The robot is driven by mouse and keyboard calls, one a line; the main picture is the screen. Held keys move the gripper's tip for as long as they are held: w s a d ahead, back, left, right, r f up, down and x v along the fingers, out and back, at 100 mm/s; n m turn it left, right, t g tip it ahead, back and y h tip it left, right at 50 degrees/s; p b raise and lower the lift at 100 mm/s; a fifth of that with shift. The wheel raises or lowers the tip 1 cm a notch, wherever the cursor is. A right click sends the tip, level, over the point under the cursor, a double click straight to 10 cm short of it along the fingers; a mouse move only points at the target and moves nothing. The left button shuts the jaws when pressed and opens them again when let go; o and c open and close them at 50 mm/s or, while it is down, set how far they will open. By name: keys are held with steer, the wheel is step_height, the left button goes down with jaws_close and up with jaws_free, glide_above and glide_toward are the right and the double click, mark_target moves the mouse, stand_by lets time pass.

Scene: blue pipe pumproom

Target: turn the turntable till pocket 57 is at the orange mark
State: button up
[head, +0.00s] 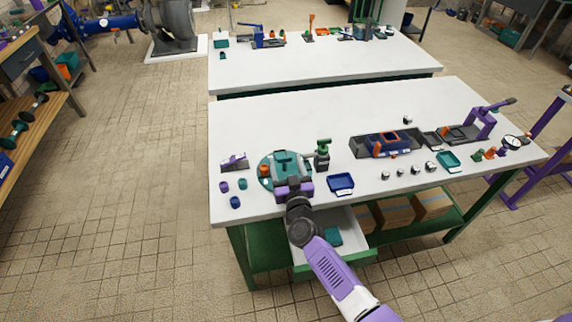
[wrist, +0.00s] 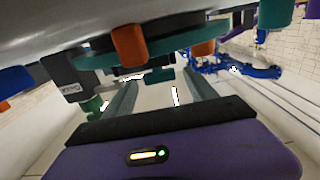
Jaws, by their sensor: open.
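The teal turntable (head: 268,160) sits on the near bench, toward its front left corner. An orange piece (head: 264,170) shows at its left side. My gripper (head: 292,181) is at the turntable's front edge and hides part of it. In the wrist view, which looks upside down, the turntable rim (wrist: 95,61) crosses the top, with an orange block (wrist: 128,45) in front of it. My gripper (wrist: 158,90) is open there, with a small teal piece (wrist: 160,75) seen between its fingers. I cannot tell whether they touch. No pocket numbers are readable, and I cannot tell which orange part is the mark.
Small purple and teal cups (head: 235,202) and a purple wedge (head: 234,162) are at the left. A drawer (head: 345,240) stands open below. The bench's back left is clear.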

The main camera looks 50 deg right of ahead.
jaws_close()
steer(key=shift+f+b, duration=0.15)
steer(key=shift+b, duration=0.7)
steer(key=n+t+y+b, duration=0.1)
steer(key=y+b, duration=0.1)
steer(key=b, duration=0.1)
steer(key=shift+d+n+b, duration=0.1)
steer(key=shift+n+b, duration=0.2)
steer(key=shift+w+t+y+b, duration=0.1)
steer(key=shift+t+y+b, duration=0.2)
steer(key=shift+b, duration=0.3)
steer(key=n+y+b, duration=0.1)
steer(key=b, duration=0.4)
steer(key=n+t+y+b, duration=0.1)
steer(key=y+b, duration=0.1)
steer(key=b, duration=0.3)
steer(key=shift+d, duration=0.3)
steer(key=shift+r+n+y+b, duration=0.3)
steer(key=shift+n+y+b, duration=0.15)
steer(key=shift+b, duration=0.75)
steer(key=shift+s, duration=0.2)
